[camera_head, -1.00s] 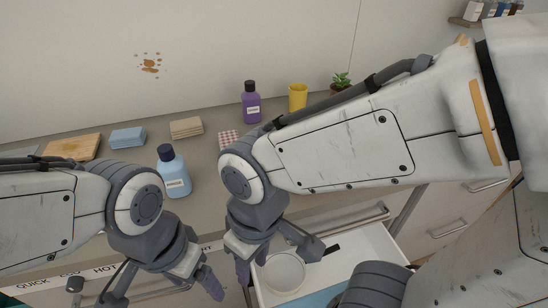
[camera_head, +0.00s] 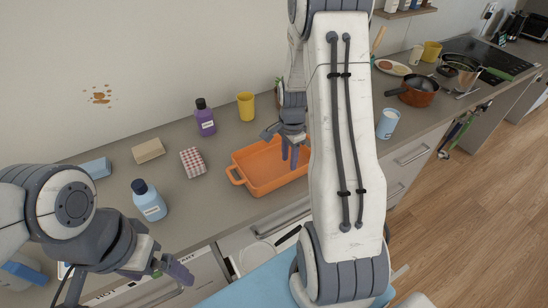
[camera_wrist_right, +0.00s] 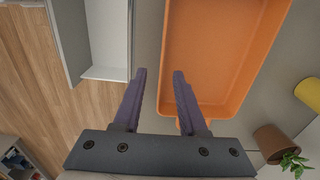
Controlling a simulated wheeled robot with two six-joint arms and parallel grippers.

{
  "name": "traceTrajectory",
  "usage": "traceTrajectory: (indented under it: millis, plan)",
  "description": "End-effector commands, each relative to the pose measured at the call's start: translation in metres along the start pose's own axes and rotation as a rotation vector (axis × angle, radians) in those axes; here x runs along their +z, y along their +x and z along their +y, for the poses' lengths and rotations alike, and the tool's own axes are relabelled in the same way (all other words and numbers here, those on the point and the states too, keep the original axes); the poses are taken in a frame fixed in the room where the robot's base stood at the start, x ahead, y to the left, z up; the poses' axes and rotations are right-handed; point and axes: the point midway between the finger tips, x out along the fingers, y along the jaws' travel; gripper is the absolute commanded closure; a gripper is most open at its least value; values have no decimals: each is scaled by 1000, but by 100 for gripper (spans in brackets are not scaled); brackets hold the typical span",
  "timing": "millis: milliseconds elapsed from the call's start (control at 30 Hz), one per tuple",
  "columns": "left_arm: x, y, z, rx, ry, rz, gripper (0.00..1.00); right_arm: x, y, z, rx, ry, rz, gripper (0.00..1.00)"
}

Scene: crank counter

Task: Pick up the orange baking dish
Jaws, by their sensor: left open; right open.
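The orange baking dish (camera_head: 262,171) stands on the grey counter in the head view, its left handle showing. My right arm hides its right end. It also fills the upper middle of the right wrist view (camera_wrist_right: 222,55). My right gripper (camera_head: 291,160) is open over the right end of the dish. In the right wrist view its fingers (camera_wrist_right: 160,85) point at the dish's near end, one finger over the dish and one outside its left side. I cannot tell whether they touch it. My left gripper (camera_head: 172,270) is open and empty, in front of the counter at lower left.
A blue bottle (camera_head: 149,200), purple bottle (camera_head: 205,118), yellow cup (camera_head: 246,106) and checkered cloth (camera_head: 193,162) stand left of and behind the dish. A potted plant (camera_wrist_right: 275,140) is close to my right gripper. An open drawer (camera_wrist_right: 106,40) juts out below the counter.

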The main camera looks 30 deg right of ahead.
Motion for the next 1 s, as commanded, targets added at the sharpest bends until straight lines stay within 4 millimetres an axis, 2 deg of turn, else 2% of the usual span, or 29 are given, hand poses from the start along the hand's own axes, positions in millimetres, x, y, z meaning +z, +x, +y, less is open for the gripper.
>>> traceTrajectory:
  millis: [100,200,467,633,800,1000]
  plan:
    - [0,-6,0,0,1,0,0,1,20,1,6,-2,-3,59]
    - [0,-8,1,0,2,0,0,1,32,0,4,-3,-2,59]
    - [-1,-16,1,0,3,0,0,1,47,-1,4,-6,-2,59]
    - [-2,-30,2,0,5,0,0,-1,67,-3,5,-6,-3,59]
    - [-2,-35,2,0,6,0,0,-1,86,-4,2,-6,-2,59]
    - [-2,-35,2,0,7,0,0,-1,92,-4,0,-7,-1,59]
